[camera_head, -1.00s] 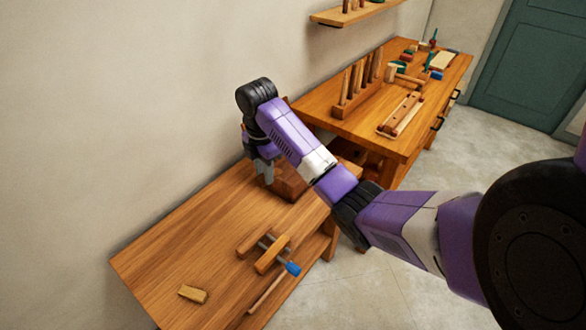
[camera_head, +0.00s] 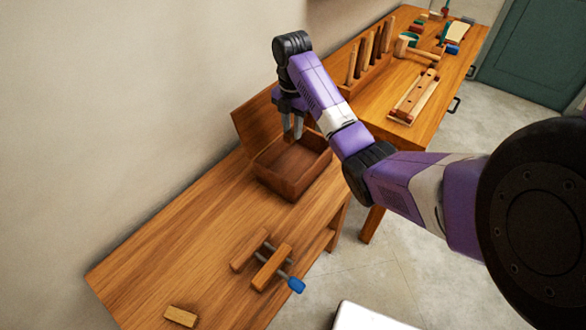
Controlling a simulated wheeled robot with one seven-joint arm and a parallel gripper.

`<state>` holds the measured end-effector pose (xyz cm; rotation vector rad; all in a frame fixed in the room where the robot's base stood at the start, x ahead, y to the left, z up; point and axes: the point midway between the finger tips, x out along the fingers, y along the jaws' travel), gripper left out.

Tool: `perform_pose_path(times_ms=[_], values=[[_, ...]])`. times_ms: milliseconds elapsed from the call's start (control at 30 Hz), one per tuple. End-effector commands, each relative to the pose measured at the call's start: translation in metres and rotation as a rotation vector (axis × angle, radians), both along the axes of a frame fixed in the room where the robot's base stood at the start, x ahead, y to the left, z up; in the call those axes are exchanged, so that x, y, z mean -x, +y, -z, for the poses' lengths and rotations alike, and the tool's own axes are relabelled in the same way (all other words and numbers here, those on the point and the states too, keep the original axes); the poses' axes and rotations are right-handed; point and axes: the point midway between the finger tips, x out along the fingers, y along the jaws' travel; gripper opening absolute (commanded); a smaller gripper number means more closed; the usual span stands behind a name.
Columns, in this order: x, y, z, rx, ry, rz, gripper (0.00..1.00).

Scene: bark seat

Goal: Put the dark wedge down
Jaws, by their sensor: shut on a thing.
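My gripper (camera_head: 293,133) points down over the open wooden box (camera_head: 272,182) at the far end of the near bench. Its grey fingers are shut on the dark wedge, of which little can be told apart from the brown box behind. The box is dark brown, with its lid (camera_head: 257,122) raised against the wall side. The part of the box floor that I can see looks empty. I cannot tell how high the fingertips are above it.
A wooden clamp with a blue handle (camera_head: 296,285) and a pale wood piece (camera_head: 180,316) lie on the near bench (camera_head: 190,245). Bare bench top lies between clamp and box. The farther bench (camera_head: 377,105) holds a peg rack, a hammer and other tools.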

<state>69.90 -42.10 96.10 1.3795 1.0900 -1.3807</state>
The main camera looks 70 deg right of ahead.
Motion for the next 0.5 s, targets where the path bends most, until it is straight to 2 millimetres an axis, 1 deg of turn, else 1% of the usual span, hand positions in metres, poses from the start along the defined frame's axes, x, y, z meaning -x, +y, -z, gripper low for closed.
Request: perform_pose_path(times_ms=[33,200,300,400,500], values=[[0.000,0.000,0.018,-0.001,-0.001,0.000,0.00],[0.000,0.000,0.047,0.000,0.000,0.001,0.00],[0.001,0.001,0.060,-0.004,0.003,0.000,0.00],[0.001,0.001,0.082,-0.004,0.003,0.001,0.00],[0.001,0.000,0.099,-0.002,0.003,0.001,0.00]])
